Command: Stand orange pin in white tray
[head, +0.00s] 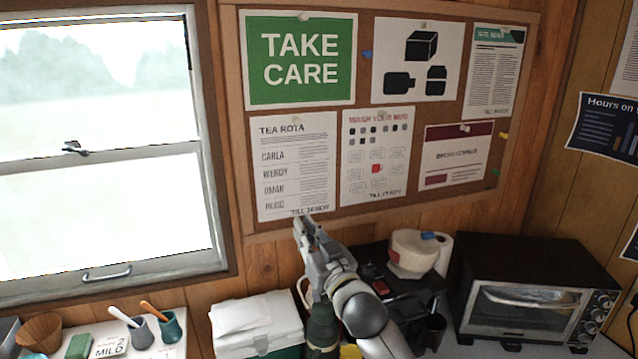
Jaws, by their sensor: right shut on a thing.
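My right gripper (305,228) is at the lower edge of the cork board (236,150), in front of the lower left notice. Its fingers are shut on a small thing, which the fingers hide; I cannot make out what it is. I see no orange pin clearly in the head view. An orange stick (153,311) leans in a teal mug (171,327) at the lower left. A white surface (140,350) under the mugs, cut off by the picture's bottom edge, may be the white tray; I cannot tell. My left gripper is not in view.
A window (100,150) fills the left.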

